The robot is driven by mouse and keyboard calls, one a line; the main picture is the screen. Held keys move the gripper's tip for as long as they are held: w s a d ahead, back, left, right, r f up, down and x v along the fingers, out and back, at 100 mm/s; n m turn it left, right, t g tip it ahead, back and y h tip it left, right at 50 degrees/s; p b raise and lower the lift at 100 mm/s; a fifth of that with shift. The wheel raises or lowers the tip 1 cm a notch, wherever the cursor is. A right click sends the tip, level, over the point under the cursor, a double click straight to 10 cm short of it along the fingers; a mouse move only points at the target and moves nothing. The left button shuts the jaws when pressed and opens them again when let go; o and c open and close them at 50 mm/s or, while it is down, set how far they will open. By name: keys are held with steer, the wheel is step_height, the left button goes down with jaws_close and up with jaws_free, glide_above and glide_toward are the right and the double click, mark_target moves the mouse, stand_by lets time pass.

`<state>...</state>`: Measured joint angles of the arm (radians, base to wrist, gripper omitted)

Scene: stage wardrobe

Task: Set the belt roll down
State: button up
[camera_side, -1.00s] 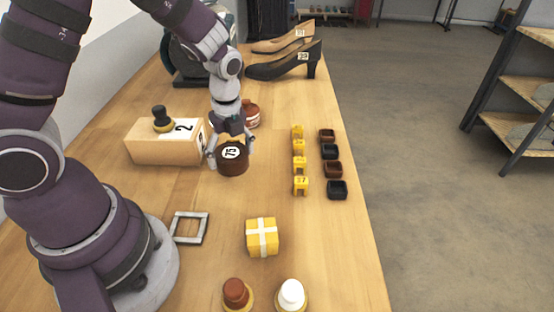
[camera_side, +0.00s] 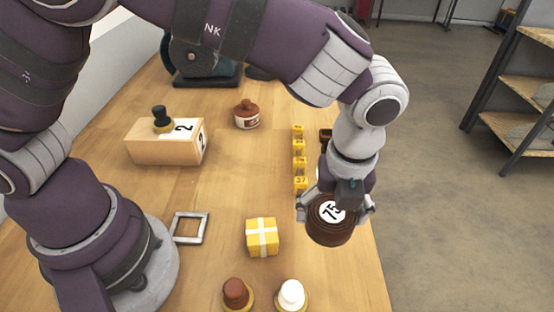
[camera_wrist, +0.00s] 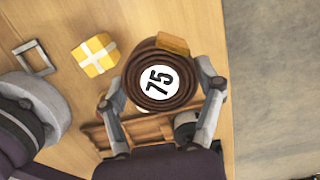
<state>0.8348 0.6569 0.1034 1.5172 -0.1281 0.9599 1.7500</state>
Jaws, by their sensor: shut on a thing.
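The belt roll (camera_side: 330,232) is a dark brown coil with a white round label reading 75. My gripper (camera_side: 336,210) is shut on it, with one finger on each side. In the side view it is at the right of the table, in front of the yellow number blocks; I cannot tell its exact height above the wood. In the wrist view the belt roll (camera_wrist: 160,98) sits between the fingertips, label facing the camera, with a tan piece at its upper edge. My gripper hides most of the small dark trays.
A yellow box with a white cross (camera_side: 262,237) stands left of the roll. A grey square frame (camera_side: 190,228), brown-topped (camera_side: 236,293) and white-topped (camera_side: 291,294) knobs, a wooden box marked 2 (camera_side: 165,145) and a brown jar (camera_side: 246,115) stand on the table. The table's right edge is close.

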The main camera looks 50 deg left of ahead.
steer(key=m, duration=0.2)
glide_above(344, 299)
step_height(344, 299, down, 9)
steer(key=shift+s+d+r, duration=0.1)
steer(key=shift+s+r, duration=0.05)
steer(key=shift+r, duration=0.05)
steer(key=shift+f, duration=0.15)
steer(key=o, duration=1.2)
